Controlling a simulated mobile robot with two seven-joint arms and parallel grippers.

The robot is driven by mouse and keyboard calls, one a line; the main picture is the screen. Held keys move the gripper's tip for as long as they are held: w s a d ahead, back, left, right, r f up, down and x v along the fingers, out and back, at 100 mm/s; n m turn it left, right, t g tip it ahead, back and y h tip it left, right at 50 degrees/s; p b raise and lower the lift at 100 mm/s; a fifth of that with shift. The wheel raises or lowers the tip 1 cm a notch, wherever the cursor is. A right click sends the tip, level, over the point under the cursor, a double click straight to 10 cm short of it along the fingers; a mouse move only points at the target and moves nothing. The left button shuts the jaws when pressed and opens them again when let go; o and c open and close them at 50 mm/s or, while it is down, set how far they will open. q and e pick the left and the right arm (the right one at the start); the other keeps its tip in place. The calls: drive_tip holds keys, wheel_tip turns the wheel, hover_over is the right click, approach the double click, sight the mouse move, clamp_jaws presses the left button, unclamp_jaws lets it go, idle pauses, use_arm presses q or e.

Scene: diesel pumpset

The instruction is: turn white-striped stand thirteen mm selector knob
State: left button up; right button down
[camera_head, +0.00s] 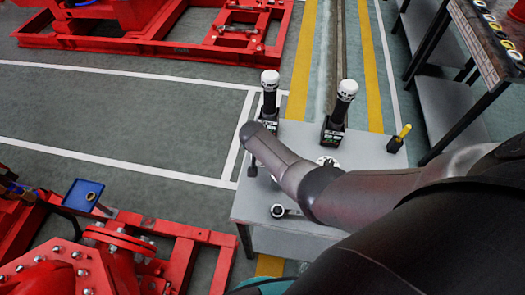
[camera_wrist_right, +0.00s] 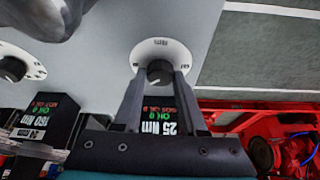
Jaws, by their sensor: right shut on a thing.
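In the right wrist view, a dark selector knob (camera_wrist_right: 158,68) sits at the centre of a round white dial (camera_wrist_right: 160,47) on a grey top. My right gripper (camera_wrist_right: 159,77) is shut on this knob, with one finger on each side. A black stand (camera_wrist_right: 160,118) with an upside-down "25 Nm" display lies behind the fingers. A second dial (camera_wrist_right: 35,68) with its own knob is at the left. I cannot read the dial marks or make out a white stripe. In the head view, my arm hides the right gripper. My left gripper is not in view.
In the head view, a grey table (camera_head: 375,160) bears two black, white-topped tools (camera_head: 269,95) (camera_head: 342,105) in stands. A yellow-handled tool (camera_head: 401,135) stands at the table's right. Red machinery (camera_head: 100,260) is at lower left; shelving (camera_head: 450,100) is at right.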

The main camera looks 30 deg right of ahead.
idle(0.4)
drive_tip(key=shift+c, duration=2.3)
unclamp_jaws()
drive_tip(key=shift+r, duration=0.1)
drive_tip(key=shift+s+a+r+p, duration=0.1)
drive_tip(key=shift+r+p, duration=0.2)
drive_tip(key=p+v, duration=0.6)
drive_tip(key=v, duration=0.8)
drive_tip(key=shift+r, duration=0.2)
drive_tip(key=shift+s+a, duration=0.1)
drive_tip(key=shift+s, duration=0.1)
